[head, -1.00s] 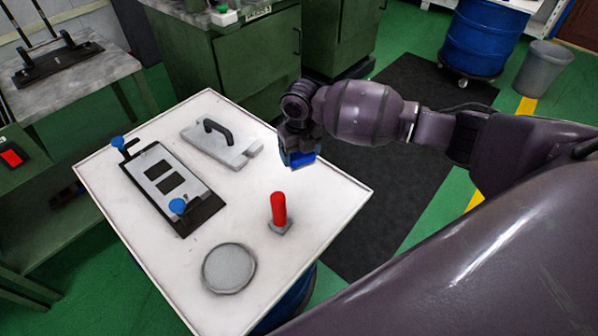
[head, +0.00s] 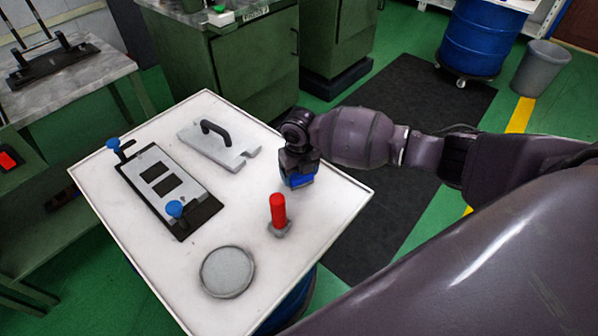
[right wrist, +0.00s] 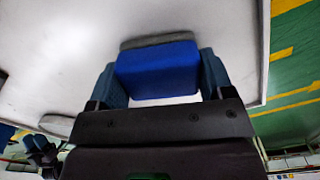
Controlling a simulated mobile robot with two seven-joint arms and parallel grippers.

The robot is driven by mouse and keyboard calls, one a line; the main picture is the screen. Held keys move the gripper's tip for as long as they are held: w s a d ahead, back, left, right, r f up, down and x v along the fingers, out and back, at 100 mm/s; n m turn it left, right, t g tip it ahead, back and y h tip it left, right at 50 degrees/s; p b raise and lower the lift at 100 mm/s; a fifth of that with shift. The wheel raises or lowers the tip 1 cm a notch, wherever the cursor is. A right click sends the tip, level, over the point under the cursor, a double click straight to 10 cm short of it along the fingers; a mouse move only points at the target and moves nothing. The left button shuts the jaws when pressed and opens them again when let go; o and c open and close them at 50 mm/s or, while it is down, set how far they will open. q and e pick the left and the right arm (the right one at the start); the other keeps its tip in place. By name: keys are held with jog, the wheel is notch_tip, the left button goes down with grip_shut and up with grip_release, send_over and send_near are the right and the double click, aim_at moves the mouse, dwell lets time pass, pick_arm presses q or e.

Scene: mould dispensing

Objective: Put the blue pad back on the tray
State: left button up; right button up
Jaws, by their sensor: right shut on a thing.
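The blue pad (head: 299,182) is a blue block with a grey layer along one side, seen in the right wrist view (right wrist: 158,72). My right gripper (head: 300,176) is shut on it, with one finger on each side of the pad in the right wrist view. The white tray (head: 325,215) has a thin raised rim and lies under the pad. The pad is over the tray's right part, near the right rim. I cannot tell whether its underside touches the tray.
On the tray, a red-handled tool (head: 279,212) stands close in front of the pad. A grey round disc (head: 227,272), a black-framed plate with blue knobs (head: 168,190) and a grey plate with a black handle (head: 222,146) lie farther left. The tray's surface around the pad is otherwise clear.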

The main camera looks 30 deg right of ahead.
jog(key=shift+f, duration=0.15)
jog(key=o, duration=0.9)
jog(key=shift+r, duration=0.45)
notch_tip(320, 180, up, 12)
jog(key=p, duration=0.1)
jog(key=shift+f+p, duration=0.25)
jog(key=shift+p, duration=0.15)
